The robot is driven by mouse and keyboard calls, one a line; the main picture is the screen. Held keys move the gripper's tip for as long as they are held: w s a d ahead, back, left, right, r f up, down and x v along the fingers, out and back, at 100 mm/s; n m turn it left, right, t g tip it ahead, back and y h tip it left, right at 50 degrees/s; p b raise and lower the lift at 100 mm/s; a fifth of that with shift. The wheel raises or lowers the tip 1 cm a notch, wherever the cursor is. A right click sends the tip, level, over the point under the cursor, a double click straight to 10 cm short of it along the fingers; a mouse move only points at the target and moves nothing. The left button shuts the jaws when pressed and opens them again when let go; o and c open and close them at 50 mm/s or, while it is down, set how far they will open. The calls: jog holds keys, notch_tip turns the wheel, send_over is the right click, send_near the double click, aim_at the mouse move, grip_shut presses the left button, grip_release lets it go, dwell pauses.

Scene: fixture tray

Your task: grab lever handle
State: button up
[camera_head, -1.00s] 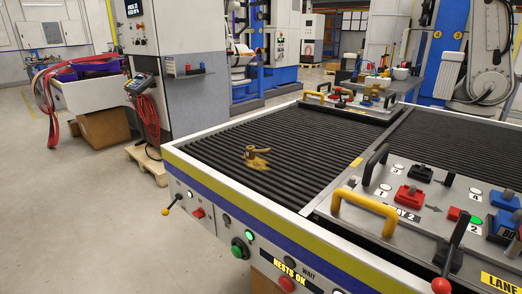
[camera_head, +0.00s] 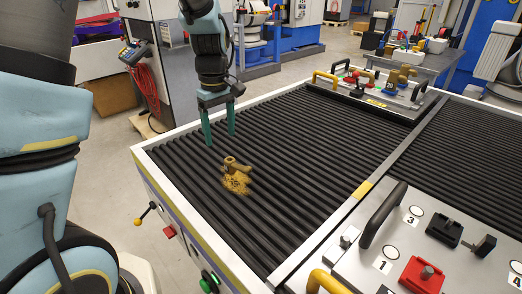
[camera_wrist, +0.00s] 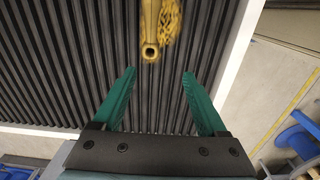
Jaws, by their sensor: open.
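The lever handle (camera_head: 236,178) is a brass-coloured piece with a short tube and a mottled yellow part. It lies on the black ribbed bed in the head view. In the wrist view the lever handle (camera_wrist: 151,40) shows at the top, its open tube end facing my gripper, its far end cut off by the frame. My gripper (camera_head: 219,137) is above the bed, beyond the handle in the head view. Its green fingers are apart and empty. In the wrist view my gripper (camera_wrist: 159,74) points toward the handle, with a gap between them.
The ribbed bed (camera_head: 310,130) around the handle is clear, with a raised pale rim (camera_head: 185,210) on its left. A fixture tray (camera_head: 330,268) with a black grip and a red block stands at the lower right. Another tray (camera_head: 405,100) with grips sits at the back.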

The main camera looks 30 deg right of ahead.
aim_at(230, 161)
jog(key=f, duration=0.1)
jog(key=d+f, duration=0.1)
jog(key=f, duration=0.1)
jog(key=d+f+p, duration=0.1)
jog(key=shift+f, duration=0.35)
jog(key=shift+s+f+p, duration=0.15)
jog(key=shift+f+p, duration=1.05)
jog(key=shift+f, duration=1.85)
jog(key=shift+c, duration=0.3)
grip_shut()
